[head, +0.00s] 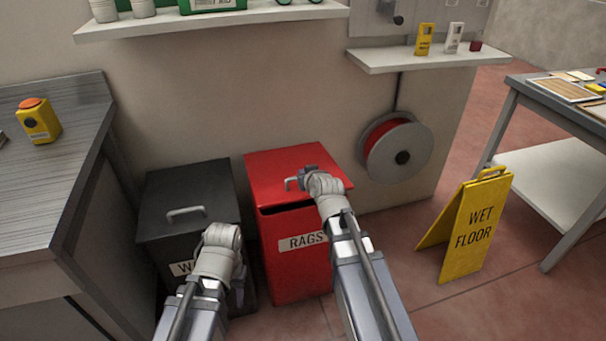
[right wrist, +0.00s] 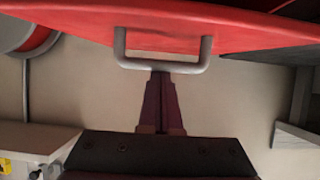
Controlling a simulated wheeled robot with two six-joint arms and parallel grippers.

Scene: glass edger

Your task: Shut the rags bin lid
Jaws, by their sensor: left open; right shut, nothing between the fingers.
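The red rags bin (head: 290,262), labelled RAGS, stands against the wall. Its red lid (head: 268,168) is slightly raised, with a dark gap along the front edge. The lid's grey handle (head: 291,184) is beside my right gripper (head: 306,176). In the right wrist view, the shut, empty fingers (right wrist: 160,82) are at the bar of the handle (right wrist: 128,48), not around it; I cannot tell whether they touch. The red lid (right wrist: 75,32) spans the top there. My left gripper (head: 238,284) is open and empty, low before the black bin, mostly hidden by its own wrist.
A black bin (head: 187,192) with a closed lid stands left of the rags bin. A workbench (head: 50,90) is at the left. A hose reel (head: 420,155) hangs on the wall to the right, and a yellow wet floor sign (head: 475,225) stands on the floor.

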